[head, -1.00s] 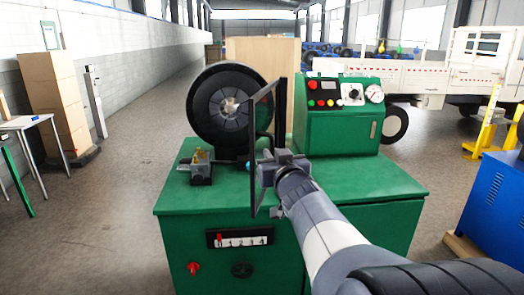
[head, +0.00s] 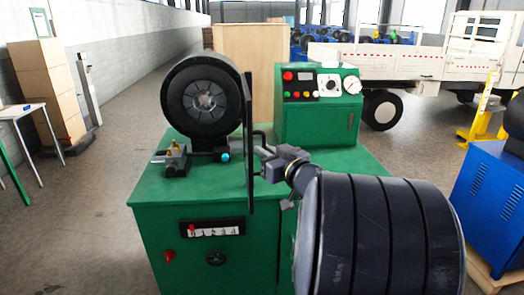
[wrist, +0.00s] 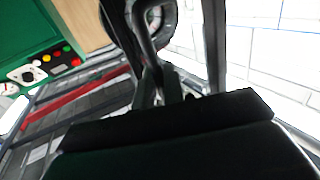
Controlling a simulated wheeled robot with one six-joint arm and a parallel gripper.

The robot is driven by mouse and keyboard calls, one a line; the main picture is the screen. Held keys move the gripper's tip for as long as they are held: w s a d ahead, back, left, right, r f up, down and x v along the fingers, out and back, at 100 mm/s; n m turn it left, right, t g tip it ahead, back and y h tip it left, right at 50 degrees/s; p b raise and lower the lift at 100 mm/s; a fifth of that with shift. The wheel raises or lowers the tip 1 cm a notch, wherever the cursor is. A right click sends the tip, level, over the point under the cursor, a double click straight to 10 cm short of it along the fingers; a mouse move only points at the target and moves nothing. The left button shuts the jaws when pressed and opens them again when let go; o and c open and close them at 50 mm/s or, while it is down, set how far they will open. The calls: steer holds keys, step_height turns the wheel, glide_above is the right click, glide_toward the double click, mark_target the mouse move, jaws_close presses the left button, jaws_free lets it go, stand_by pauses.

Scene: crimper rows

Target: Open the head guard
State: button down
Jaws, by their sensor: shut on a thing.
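The head guard (head: 249,140) is a dark, thin frame on the green crimper (head: 165,235). In the head view it stands nearly edge-on, just right of the round black crimping head (head: 203,98), whose face shows uncovered. My gripper (head: 265,161) is at the guard's right side and is shut on its dark handle; my wrist hides part of the contact. In the wrist view the dark curved handle (wrist: 146,40) runs down between my gripper's fingers (wrist: 165,90).
The control box (head: 318,115) with buttons and a gauge stands behind my gripper. A small brass-topped fixture (head: 174,160) sits on the machine's left top. A blue cabinet (head: 485,195) stands right.

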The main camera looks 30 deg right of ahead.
steer(key=shift+d+r, duration=0.1)
steer(key=shift+r, duration=0.05)
steer(key=c, duration=1.8)
jaws_free()
steer(key=shift+w, duration=0.15)
steer(key=shift+c, duration=0.2)
steer(key=shift+o, duration=0.7)
steer(key=shift+w, duration=0.2)
steer(key=shift+o, duration=1.1)
steer(key=shift+s+f, duration=0.1)
steer(key=shift+f, duration=0.1)
steer(key=s+b, duration=0.2)
steer(key=s, duration=0.8)
steer(key=shift+s+d, duration=0.25)
steer(key=shift+s, duration=0.15)
steer(key=w, duration=0.3)
steer(key=w+p, duration=0.1)
steer(key=w, duration=0.3)
steer(key=w+p, duration=0.1)
steer(key=w, duration=0.3)
steer(key=shift+a, duration=0.25)
steer(key=shift+s+a, duration=0.1)
steer(key=shift+a, duration=0.05)
